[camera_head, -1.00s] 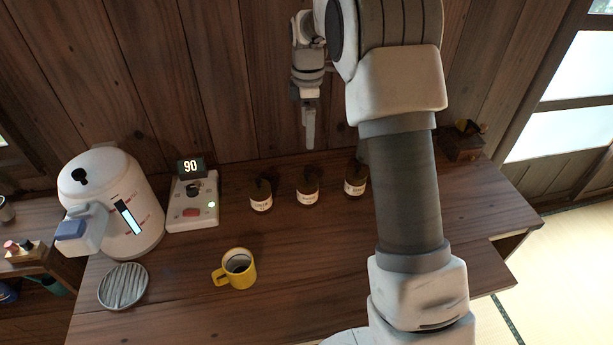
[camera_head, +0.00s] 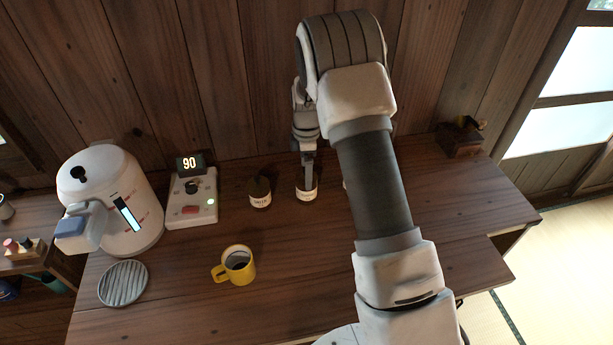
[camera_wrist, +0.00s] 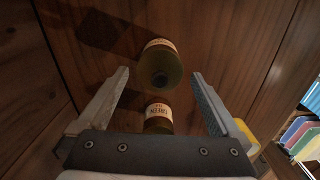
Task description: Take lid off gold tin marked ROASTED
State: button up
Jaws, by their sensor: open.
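Dark gold tins with pale labels stand in a row at the back of the table. In the head view, the left tin (camera_head: 259,194) and middle tin (camera_head: 306,192) show; the right tin (camera_head: 346,184) is almost wholly hidden behind my arm. My gripper (camera_head: 308,165) is over the middle tin, jaws open. In the wrist view, my open fingers (camera_wrist: 160,76) flank a tin with a dark lid knob (camera_wrist: 160,62), apparently the middle one. A second tin (camera_wrist: 158,124), whose label seems to read GREEN, sits nearer the palm side. I cannot read ROASTED on any label.
A yellow mug (camera_head: 236,266) and a round grey grate (camera_head: 123,283) are at the front left. A white kettle (camera_head: 112,205) and a control box showing 90 (camera_head: 191,198) stand behind. A wooden box (camera_head: 460,140) is at the back right. The wooden wall is close behind the tins.

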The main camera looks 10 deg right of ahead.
jog(key=shift+f, duration=0.25)
jog(key=c, duration=1.2)
jog(key=shift+r, duration=0.15)
notch_tip(320, 180, up, 4)
jog(key=shift+d+r, duration=0.15)
jog(key=s+d+r, duration=0.1)
jog(key=d+r, duration=0.2)
jog(key=d, duration=0.2)
jog(key=s+d+r+b, duration=0.1)
jog(key=s+d+r, duration=0.1)
jog(key=d, duration=0.4)
jog(key=shift+r, duration=0.7)
